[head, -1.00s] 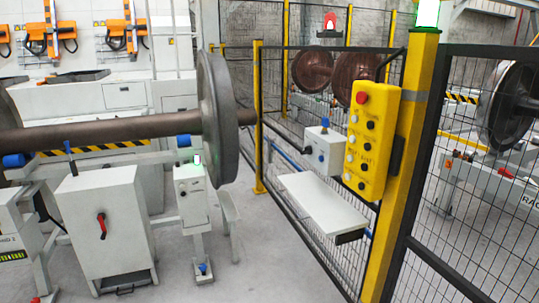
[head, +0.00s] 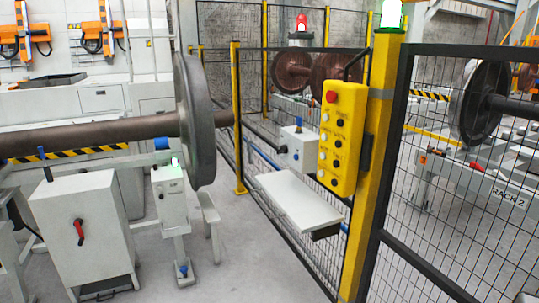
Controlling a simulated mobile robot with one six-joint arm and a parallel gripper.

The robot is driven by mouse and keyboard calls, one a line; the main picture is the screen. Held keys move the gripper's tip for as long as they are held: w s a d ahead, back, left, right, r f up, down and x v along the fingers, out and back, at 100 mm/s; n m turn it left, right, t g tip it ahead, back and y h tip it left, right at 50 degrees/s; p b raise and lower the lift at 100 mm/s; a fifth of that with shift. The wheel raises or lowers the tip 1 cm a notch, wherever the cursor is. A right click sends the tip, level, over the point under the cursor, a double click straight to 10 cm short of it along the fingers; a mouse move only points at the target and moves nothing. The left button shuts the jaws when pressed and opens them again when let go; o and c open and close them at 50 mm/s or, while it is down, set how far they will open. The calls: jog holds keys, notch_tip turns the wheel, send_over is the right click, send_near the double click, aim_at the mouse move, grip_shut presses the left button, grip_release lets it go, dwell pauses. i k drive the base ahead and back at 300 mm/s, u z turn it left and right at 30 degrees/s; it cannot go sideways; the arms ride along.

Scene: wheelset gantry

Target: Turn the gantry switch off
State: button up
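A yellow control box (head: 342,138) is mounted on a yellow post, with a red button (head: 331,97) at its top and several black and white knobs and buttons below. I cannot tell which of these is the gantry switch, nor read the labels. A grey box behind the fence carries a blue knob (head: 299,121). A white cabinet (head: 85,232) at the left has a red lever handle (head: 79,231). My gripper is not in view.
A wheelset's large wheel (head: 196,120) and axle stand at left centre. A white shelf (head: 298,200) juts out below the control box. Black mesh fence panels (head: 455,220) line the right. Grey floor is open at bottom centre.

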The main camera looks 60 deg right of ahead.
aim_at(283, 149)
jog(key=z, duration=0.35)
jog(key=i, duration=1)
jog(key=u, duration=0.35)
